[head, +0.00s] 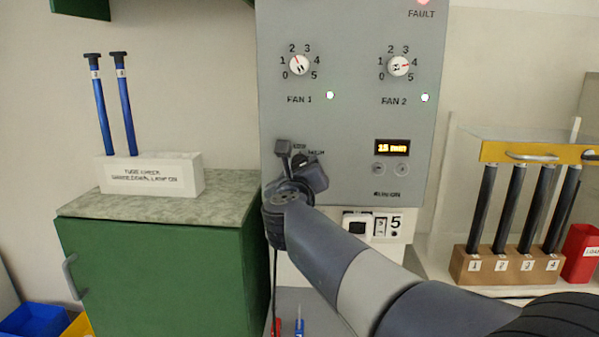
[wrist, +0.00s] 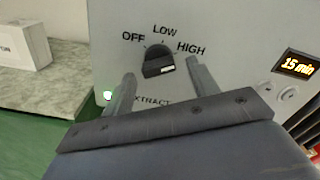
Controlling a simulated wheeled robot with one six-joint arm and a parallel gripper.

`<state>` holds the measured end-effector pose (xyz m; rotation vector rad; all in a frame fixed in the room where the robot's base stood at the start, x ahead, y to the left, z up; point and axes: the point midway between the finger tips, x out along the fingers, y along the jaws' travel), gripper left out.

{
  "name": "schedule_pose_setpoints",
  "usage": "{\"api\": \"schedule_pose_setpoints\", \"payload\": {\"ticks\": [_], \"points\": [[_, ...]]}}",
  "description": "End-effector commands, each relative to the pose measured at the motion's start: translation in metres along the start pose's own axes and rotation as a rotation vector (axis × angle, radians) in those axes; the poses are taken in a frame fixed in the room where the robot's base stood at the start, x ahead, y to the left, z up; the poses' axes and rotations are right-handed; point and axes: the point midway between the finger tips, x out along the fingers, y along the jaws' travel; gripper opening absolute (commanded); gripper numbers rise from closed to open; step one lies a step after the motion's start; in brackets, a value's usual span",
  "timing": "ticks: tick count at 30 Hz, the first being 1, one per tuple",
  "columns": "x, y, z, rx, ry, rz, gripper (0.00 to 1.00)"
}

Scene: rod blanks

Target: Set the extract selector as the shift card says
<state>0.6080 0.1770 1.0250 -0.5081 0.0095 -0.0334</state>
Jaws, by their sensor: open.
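In the head view my gripper (head: 300,165) is in front of the panel's lower left and hides the selector. I cannot identify a shift card in either view.
The FAN 1 knob (head: 299,65) and FAN 2 knob (head: 399,66) are above. A timer display (head: 392,148) reads 15 min. A green cabinet (head: 160,270) with a white tube holder (head: 150,175) stands left. A wooden rack (head: 508,266) of dark rods stands right.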

Motion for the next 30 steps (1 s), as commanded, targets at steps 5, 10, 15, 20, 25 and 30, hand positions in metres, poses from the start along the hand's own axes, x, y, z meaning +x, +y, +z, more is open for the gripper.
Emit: {"api": "schedule_pose_setpoints", "payload": {"ticks": [5, 10, 15, 20, 25, 30], "points": [[-0.009, 0.0, 0.001, 0.0, -0.001, 0.001, 0.56], [-0.037, 0.0, 0.002, -0.001, -0.003, 0.002, 0.56], [-0.07, 0.0, 0.002, 0.0, -0.003, 0.003, 0.56], [-0.095, 0.001, 0.001, 0.0, -0.002, 0.003, 0.56], [-0.107, 0.001, 0.0, 0.0, 0.0, 0.002, 0.56], [-0.108, 0.0, 0.0, 0.0, 0.001, 0.0, 0.56]]}}
